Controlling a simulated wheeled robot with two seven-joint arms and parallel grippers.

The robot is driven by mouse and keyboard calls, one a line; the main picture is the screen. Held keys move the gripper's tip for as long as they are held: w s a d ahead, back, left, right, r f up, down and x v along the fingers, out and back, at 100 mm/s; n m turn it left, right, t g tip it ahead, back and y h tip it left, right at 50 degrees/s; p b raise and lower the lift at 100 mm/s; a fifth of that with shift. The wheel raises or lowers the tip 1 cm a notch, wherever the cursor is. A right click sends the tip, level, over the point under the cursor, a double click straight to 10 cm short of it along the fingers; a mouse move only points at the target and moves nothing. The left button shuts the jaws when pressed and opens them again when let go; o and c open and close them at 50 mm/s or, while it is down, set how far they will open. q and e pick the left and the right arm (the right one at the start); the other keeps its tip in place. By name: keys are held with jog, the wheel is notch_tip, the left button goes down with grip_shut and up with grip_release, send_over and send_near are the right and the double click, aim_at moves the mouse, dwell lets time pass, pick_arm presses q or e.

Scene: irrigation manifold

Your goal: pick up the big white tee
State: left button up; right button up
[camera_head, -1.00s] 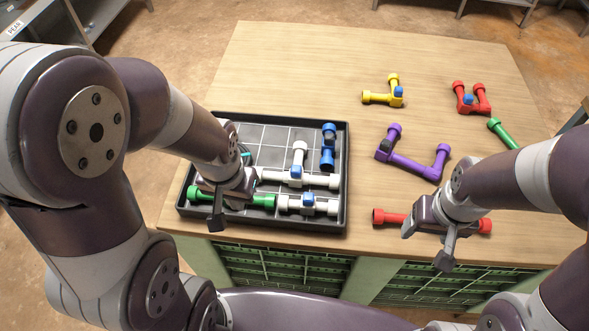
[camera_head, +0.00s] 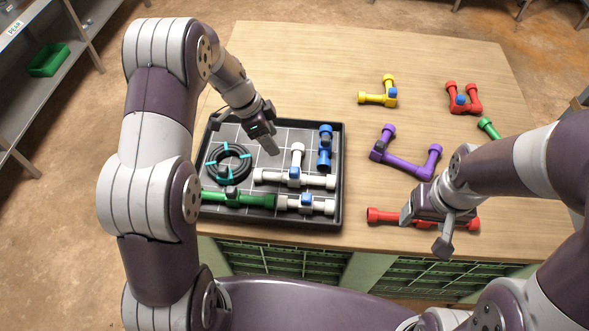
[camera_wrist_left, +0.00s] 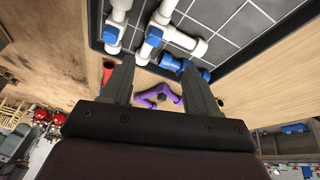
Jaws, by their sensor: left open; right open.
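The big white tee (camera_head: 318,181) lies in the black tray, with a long run along the tray, a branch toward the back and a blue part at the joint. It also shows in the left wrist view (camera_wrist_left: 184,40). My left gripper (camera_head: 271,146) is open and empty above the tray, up and left of the tee in the head view. Its open fingers show in the left wrist view (camera_wrist_left: 157,70), apart from the tee. My right gripper (camera_head: 425,229) is open beside a red pipe (camera_head: 384,216) on the table; whether it touches the pipe is unclear.
The tray (camera_head: 341,160) also holds a smaller white fitting (camera_head: 326,207), a blue fitting (camera_head: 325,158), a green pipe (camera_head: 258,200) and a black hose coil (camera_head: 211,163). Purple (camera_head: 408,166), yellow (camera_head: 373,98) and red (camera_head: 473,96) fittings lie right of it. The table's back is clear.

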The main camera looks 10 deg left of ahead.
pick_arm(q)
jog(key=m, duration=0.2)
jog(key=m+p, duration=0.1)
send_near(294, 170)
jog(key=f, duration=0.2)
jog(key=shift+w+d+f, duration=0.35)
jog(key=shift+f, duration=0.05)
jog(key=x, duration=0.1)
jog(key=p+x, duration=0.1)
jog(key=x, duration=0.1)
jog(key=p+x, duration=0.1)
jog(key=x, duration=0.1)
jog(key=shift+s+d, duration=0.15)
jog(key=shift+s, duration=0.1)
jog(key=shift+d+f, duration=0.15)
jog(key=shift+f, duration=0.2)
grip_shut()
